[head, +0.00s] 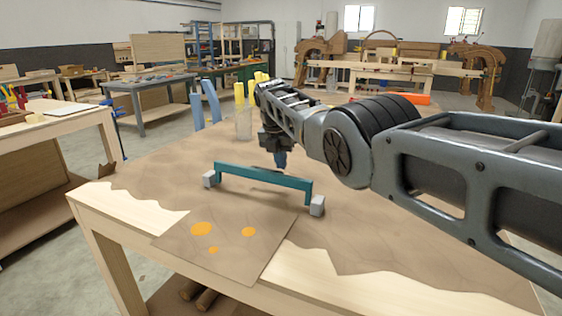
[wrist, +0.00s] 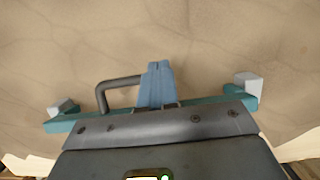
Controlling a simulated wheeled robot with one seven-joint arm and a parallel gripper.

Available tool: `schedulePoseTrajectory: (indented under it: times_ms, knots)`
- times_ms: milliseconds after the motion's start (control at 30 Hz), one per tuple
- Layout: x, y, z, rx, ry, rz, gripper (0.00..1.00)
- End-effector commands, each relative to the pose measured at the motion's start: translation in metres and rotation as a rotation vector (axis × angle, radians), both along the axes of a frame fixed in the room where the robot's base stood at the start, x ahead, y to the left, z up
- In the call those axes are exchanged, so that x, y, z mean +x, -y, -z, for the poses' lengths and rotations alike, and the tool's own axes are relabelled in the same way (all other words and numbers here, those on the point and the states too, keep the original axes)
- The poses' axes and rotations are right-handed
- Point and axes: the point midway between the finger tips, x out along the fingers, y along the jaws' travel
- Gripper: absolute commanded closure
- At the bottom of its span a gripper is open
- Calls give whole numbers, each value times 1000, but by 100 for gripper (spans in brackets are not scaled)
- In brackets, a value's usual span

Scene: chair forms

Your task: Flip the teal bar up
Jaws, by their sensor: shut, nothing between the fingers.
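The teal bar (head: 255,175) lies across the brown sheet on the table, with a light grey block at each end: the left block (head: 209,179) and the right block (head: 317,206). In the wrist view the bar (wrist: 62,126) runs across the picture, its middle largely hidden by my gripper's body.
A brown sheet (head: 228,247) with orange spots lies at the table's front. A clear jar (head: 244,124) with yellow-topped items stands beyond the bar, near blue upright pieces (head: 204,103). In the wrist view a bent grey rod (wrist: 113,88) shows left of the fingers.

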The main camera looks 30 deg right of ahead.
Motion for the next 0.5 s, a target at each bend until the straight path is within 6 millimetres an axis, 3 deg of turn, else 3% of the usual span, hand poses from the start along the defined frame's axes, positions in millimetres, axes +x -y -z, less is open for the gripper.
schedulePoseTrajectory:
  times_ms: [333,500]
  knots:
    - [-2,1,3,0,-5,1,100]
    - [-2,-1,-6,-1,-4,1,100]
